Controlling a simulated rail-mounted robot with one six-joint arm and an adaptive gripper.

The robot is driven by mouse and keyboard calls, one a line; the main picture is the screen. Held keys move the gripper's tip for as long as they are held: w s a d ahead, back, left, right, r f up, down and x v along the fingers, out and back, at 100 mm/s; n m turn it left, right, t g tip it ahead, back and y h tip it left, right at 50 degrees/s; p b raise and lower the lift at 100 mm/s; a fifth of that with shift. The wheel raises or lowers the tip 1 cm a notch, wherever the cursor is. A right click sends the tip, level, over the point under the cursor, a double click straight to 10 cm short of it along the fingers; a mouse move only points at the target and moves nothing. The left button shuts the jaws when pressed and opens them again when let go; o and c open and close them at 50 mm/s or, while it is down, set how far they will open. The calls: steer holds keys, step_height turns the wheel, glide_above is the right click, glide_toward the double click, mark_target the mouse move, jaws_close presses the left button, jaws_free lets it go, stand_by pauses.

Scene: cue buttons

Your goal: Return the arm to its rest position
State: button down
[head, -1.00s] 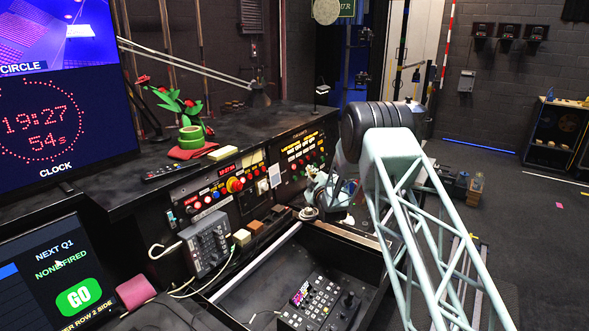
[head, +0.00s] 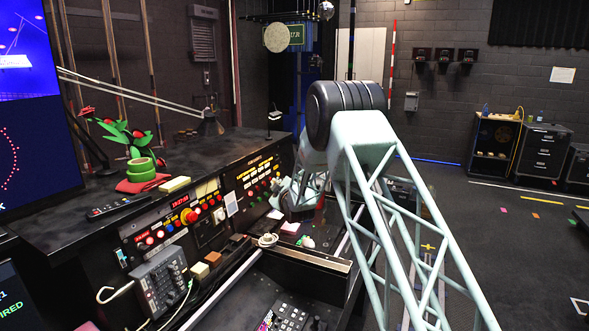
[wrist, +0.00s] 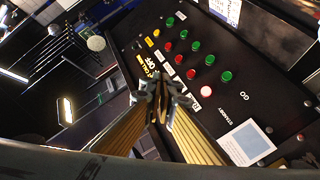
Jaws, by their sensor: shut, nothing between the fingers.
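My arm (head: 375,160), a pale green lattice with a black elbow joint, rises from the lower right in the head view and bends down beside the console. My gripper (wrist: 161,97) shows in the wrist view with its fingertips together and nothing between them. It is in front of the button panel (wrist: 235,125), which has red, green and yellow buttons; I cannot tell the exact gap. In the head view, the lower arm is partly hidden behind the elbow and upper link, and the fingers cannot be made out.
Open floor (head: 480,245) lies to the right, with cabinets (head: 540,155) farther back.

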steer(key=s+d+r+m+g+h, duration=0.1)
steer(key=s+d+r+m, duration=0.1)
steer(key=s+d+r, duration=0.5)
steer(key=s+d+r+m+g+h, duration=0.15)
steer(key=s+d+r, duration=0.3)
steer(key=s, duration=0.45)
steer(key=s+d+r+m+g+b, duration=0.15)
steer(key=s+d+r, duration=0.3)
steer(key=s, duration=0.55)
steer(key=s+d+r+m+g+h, duration=0.1)
steer(key=s+d+r+m, duration=0.1)
steer(key=s+d+r, duration=0.5)
steer(key=s+d+f+m+g, duration=0.2)
steer(key=s, duration=1.7)
steer(key=s+d+f+m+g+h, duration=0.1)
steer(key=s+d+f+m+g, duration=0.1)
steer(key=s, duration=1.7)
steer(key=s+d+f+m+g+b, duration=0.1)
steer(key=s+d+f+m+g, duration=0.1)
steer(key=s, duration=1.8)
steer(key=shift+f+g, duration=0.3)
steer(key=shift+f, duration=0.35)
